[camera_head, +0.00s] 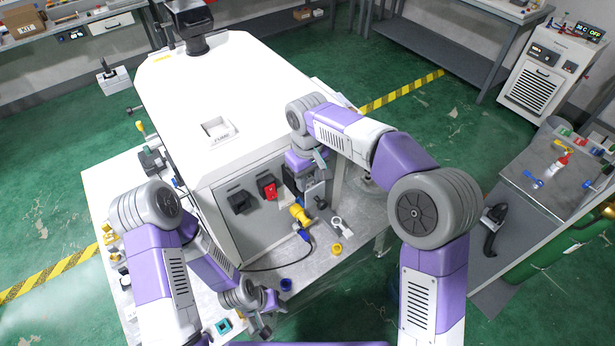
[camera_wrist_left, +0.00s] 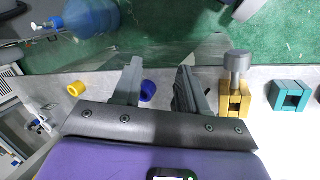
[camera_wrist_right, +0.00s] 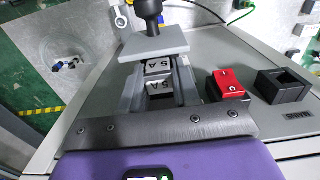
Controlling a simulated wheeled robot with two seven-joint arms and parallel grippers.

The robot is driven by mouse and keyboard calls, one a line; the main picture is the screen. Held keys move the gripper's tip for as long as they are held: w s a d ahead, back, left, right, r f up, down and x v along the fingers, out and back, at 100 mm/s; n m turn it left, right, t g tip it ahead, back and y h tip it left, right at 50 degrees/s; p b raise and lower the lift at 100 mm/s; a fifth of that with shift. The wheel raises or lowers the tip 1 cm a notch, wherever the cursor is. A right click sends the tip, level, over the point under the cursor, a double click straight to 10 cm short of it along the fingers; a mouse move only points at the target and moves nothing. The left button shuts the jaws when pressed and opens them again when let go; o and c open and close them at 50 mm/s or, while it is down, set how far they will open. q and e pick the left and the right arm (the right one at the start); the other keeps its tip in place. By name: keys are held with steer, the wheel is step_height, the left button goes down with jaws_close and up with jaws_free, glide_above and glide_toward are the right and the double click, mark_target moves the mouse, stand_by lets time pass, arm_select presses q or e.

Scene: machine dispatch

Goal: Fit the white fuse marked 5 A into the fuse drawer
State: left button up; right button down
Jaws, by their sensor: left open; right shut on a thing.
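In the right wrist view, a white fuse marked 5 A (camera_wrist_right: 158,69) is between the fingers of my right gripper (camera_wrist_right: 158,80), which is shut on it. The fuse is at the pulled-out fuse drawer, whose grey front plate (camera_wrist_right: 150,45) carries a black knob. I cannot tell how deep the fuse sits. In the head view my right gripper (camera_head: 306,178) is at the machine's front panel and mostly hides the fuse. My left gripper (camera_head: 268,314) is open and empty near the table's front edge; it also shows in the left wrist view (camera_wrist_left: 157,82).
A red switch (camera_wrist_right: 228,83) and a black socket (camera_wrist_right: 284,86) are beside the drawer. A yellow connector (camera_head: 299,214) with a cable, a white clip (camera_head: 341,226), a yellow ring (camera_head: 337,248) and a blue ring (camera_head: 286,284) are in front. A teal block (camera_wrist_left: 289,96) is near the left gripper.

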steer(key=shift+f+b, duration=0.45)
steer(key=shift+f, duration=0.35)
steer(key=c, duration=0.7)
jaws_free()
steer(key=shift+c, duration=0.2)
steer(key=shift+r, duration=0.15)
steer(key=shift+r+p, duration=1.7)
steer(key=shift+p, duration=0.1)
steer(key=shift+f, duration=0.1)
